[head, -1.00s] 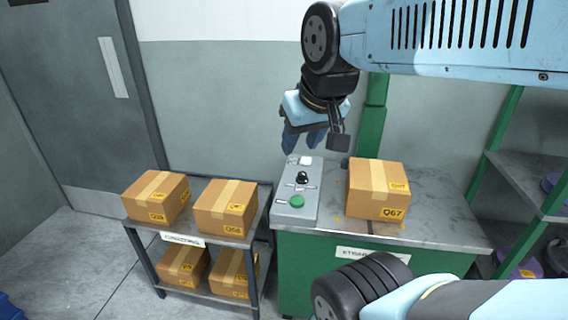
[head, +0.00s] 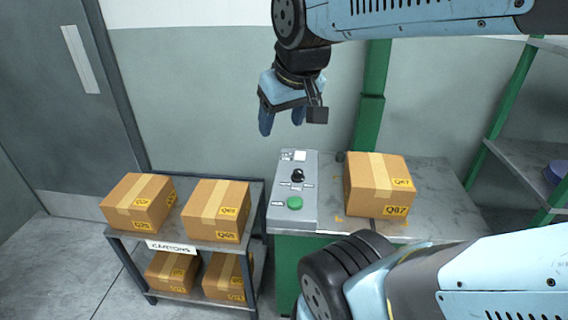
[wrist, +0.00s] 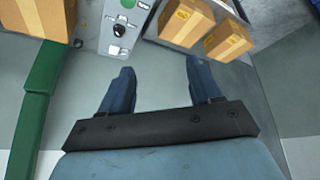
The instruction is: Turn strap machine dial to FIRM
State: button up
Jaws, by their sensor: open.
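The strap machine's grey control panel (head: 294,212) stands on the green machine's metal top, left of a carton. Its black dial (head: 298,175) sits in the middle of the panel, with small labels around it too small to read. A green button (head: 295,203) is below the dial. My gripper (head: 282,127) is open and empty, above and behind the panel's far end, apart from the dial. In the wrist view the two blue fingers (wrist: 160,88) are spread wide, and the dial (wrist: 119,30) shows beyond them, upper left of centre.
A carton (head: 378,185) marked Q67 sits on the machine top (head: 440,190). A cart (head: 190,244) with several cartons stands to the left. A green post (head: 372,110) rises behind the machine. A shelf unit (head: 515,165) is at right.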

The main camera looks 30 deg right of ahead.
jog(key=w+d+f+n+g+h, duration=0.1)
jog(key=w+d+f+n+g, duration=0.2)
jog(key=w, duration=0.4)
jog(key=w+d+f+n+h, duration=0.2)
jog(key=w+d+f+n, duration=0.15)
jog(key=w, duration=0.35)
jog(key=n+g+h, duration=0.1)
jog(key=n+g, duration=0.2)
jog(key=n, duration=0.6)
send_near(297, 170)
jog(key=shift+m, duration=0.25)
jog(key=x, duration=0.9)
jog(key=shift+s, duration=0.1)
jog(key=shift+r, duration=0.1)
jog(key=c, duration=0.9)
jog(key=shift+a, duration=0.2)
jog(key=shift+c, duration=0.6)
jog(key=shift+d, duration=0.1)
